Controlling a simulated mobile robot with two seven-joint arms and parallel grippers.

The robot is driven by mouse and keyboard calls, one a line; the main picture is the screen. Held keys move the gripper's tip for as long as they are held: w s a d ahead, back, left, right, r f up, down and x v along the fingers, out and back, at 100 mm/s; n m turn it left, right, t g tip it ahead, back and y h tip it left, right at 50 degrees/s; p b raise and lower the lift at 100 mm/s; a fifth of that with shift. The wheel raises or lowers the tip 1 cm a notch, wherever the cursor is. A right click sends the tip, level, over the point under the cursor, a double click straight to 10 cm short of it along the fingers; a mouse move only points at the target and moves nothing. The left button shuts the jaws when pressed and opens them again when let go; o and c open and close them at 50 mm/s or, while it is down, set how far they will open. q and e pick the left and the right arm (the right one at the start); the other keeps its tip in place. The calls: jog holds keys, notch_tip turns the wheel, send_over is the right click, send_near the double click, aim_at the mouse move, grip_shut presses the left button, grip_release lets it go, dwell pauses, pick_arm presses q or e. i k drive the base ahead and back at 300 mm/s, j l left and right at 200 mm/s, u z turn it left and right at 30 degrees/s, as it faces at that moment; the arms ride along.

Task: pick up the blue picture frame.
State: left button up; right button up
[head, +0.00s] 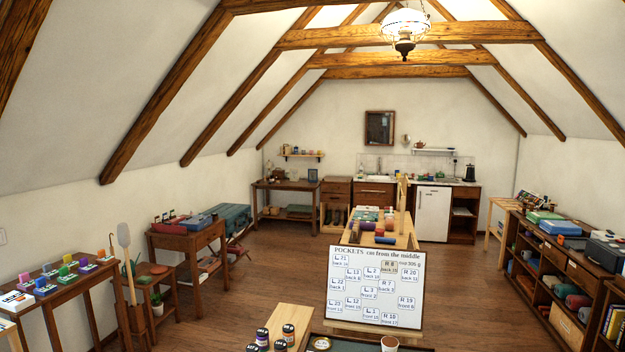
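A small upright frame (312,175) stands on the wooden side table (290,186) at the back left, by the wall. It looks dark blue-grey, but it is too small to be sure of its colour or that it is the blue picture frame. A larger brown wooden frame (380,128) hangs on the back wall above the sink. No other picture frame shows clearly. Neither of my grippers is in view.
A white board with "POCKETS" labels (375,287) stands close in front, before a long table (405,240) with coloured rolls. Side tables line the left wall; a low shelf unit (560,265) lines the right. Open wooden floor (270,270) lies left of the board.

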aim_at(312, 173)
jog(key=i+j+u, duration=0.55)
jog(key=u, duration=0.15)
jog(key=i+j+u, duration=0.25)
jog(key=u, duration=0.15)
jog(key=i+j+u, duration=0.1)
jog(key=i+u, duration=0.65)
jog(key=i, duration=0.15)
jog(key=i+l+z, duration=0.1)
jog(key=i+z, duration=0.6)
jog(key=i, duration=0.2)
jog(key=i+j+z, duration=0.2)
jog(key=i+z, duration=0.2)
jog(key=i+l+z, duration=0.1)
jog(key=i+z, duration=0.35)
jog(key=i, duration=0.3)
jog(key=i+j+z, duration=0.1)
jog(key=i+z, duration=0.3)
jog(key=i, duration=0.3)
jog(key=i+z, duration=0.35)
jog(key=i, duration=0.45)
jog(key=i+j+z, duration=0.2)
jog(key=i+z, duration=0.15)
jog(key=i, duration=0.45)
jog(key=i+l, duration=0.1)
jog(key=i, duration=1.55)
jog(key=i+l+u, duration=0.1)
jog(key=i+u, duration=0.2)
jog(key=i, duration=1.35)
